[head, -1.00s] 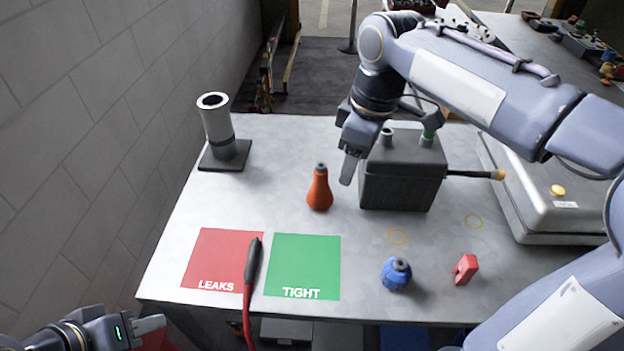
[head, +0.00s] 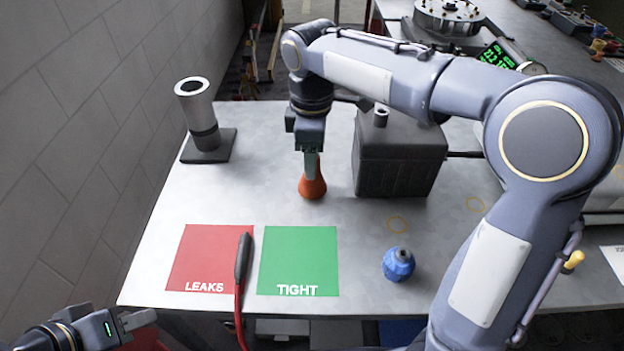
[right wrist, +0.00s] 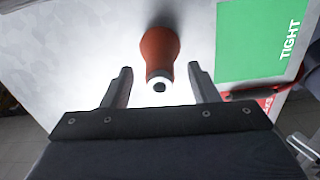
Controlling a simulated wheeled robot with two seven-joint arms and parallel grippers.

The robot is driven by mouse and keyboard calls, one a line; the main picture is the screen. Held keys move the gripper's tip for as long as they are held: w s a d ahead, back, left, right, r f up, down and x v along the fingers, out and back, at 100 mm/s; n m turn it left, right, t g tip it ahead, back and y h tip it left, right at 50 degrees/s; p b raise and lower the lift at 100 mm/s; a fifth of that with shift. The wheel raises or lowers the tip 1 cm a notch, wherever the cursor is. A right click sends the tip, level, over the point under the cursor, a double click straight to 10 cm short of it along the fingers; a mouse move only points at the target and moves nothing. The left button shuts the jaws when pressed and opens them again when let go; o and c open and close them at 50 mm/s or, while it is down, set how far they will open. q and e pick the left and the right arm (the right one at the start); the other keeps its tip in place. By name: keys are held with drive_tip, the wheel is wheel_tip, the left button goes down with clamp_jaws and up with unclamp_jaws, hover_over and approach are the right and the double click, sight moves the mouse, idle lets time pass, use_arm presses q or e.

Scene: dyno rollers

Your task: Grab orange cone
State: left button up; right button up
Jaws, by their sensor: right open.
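The orange cone (head: 313,187) is a red-orange, bottle-shaped piece standing upright on the table, left of the dark grey box. My right gripper (head: 311,168) points down at its top, and the fingers hide the cone's neck in the head view. In the right wrist view the cone (right wrist: 159,50) shows its dark-holed top between and just ahead of the fingertips. The right gripper (right wrist: 158,80) is open there, with a gap on each side of the cone. My left gripper (head: 145,318) is low at the left, off the table's front edge; its jaw state is unclear.
A red LEAKS square (head: 208,258) and a green TIGHT square (head: 299,262) lie at the table's front left, with a red-cabled probe (head: 242,258) between them. A grey cylinder on a base (head: 203,130) stands behind. The dark box (head: 397,165) and a blue piece (head: 398,264) are to the right.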

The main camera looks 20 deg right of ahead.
drive_tip(key=c, duration=1.1)
